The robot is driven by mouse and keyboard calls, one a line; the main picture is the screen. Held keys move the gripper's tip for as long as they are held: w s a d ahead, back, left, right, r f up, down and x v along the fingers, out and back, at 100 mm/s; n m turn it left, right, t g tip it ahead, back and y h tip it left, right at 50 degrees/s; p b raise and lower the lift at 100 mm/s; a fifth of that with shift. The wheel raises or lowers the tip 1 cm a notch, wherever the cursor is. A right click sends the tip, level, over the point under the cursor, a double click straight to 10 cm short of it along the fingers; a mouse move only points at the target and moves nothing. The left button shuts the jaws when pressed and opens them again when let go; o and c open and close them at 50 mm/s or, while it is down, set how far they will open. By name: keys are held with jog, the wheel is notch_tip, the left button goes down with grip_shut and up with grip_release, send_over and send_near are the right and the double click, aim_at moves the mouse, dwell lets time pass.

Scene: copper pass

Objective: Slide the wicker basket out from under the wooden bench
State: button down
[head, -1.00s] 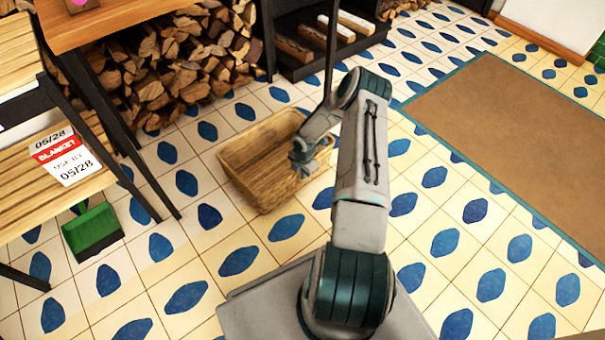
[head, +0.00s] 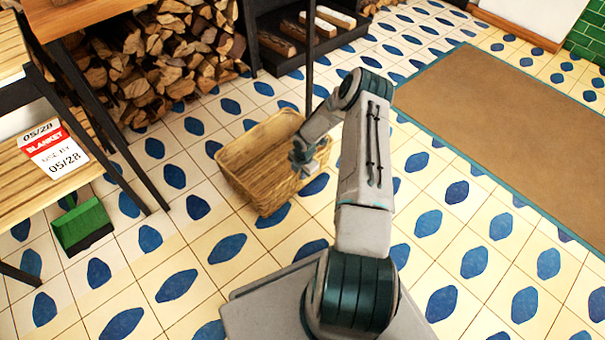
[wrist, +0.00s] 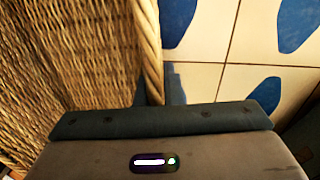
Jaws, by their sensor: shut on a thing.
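The light-brown wicker basket (head: 238,180) stands upright on the tiled floor in the middle of the head view, open at the top. My gripper (head: 308,165) is at its right-hand rim in that view. In the wrist view, the fingers of my gripper (wrist: 157,92) straddle the braided rim (wrist: 148,45) and are shut on it. The basket's woven wall (wrist: 70,60) fills the left of that view. The wooden bench (head: 75,14) is at the upper left, cut off by the frame, with thin dark legs. The basket lies forward of its top, near the right leg.
Stacked firewood (head: 165,55) and a dark shelf of logs (head: 290,40) stand behind. A slatted bench (head: 30,185) with a sign and a green dustpan-like object (head: 82,228) are at left. A brown mat (head: 500,120) lies at right. The floor near the basket is clear.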

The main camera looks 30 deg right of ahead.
jog(key=shift+a, duration=0.15)
jog(key=c, duration=1.5)
grip_release()
jog(key=shift+w+a, duration=0.1)
jog(key=shift+a, duration=0.05)
jog(key=r+p, duration=0.2)
jog(key=r, duration=0.2)
jog(key=r+p, duration=0.2)
jog(key=r, duration=0.3)
jog(key=s+r+p, duration=0.1)
jog(key=r, duration=0.3)
jog(key=shift+d+r+p, duration=0.25)
jog(key=shift+r+p, duration=0.15)
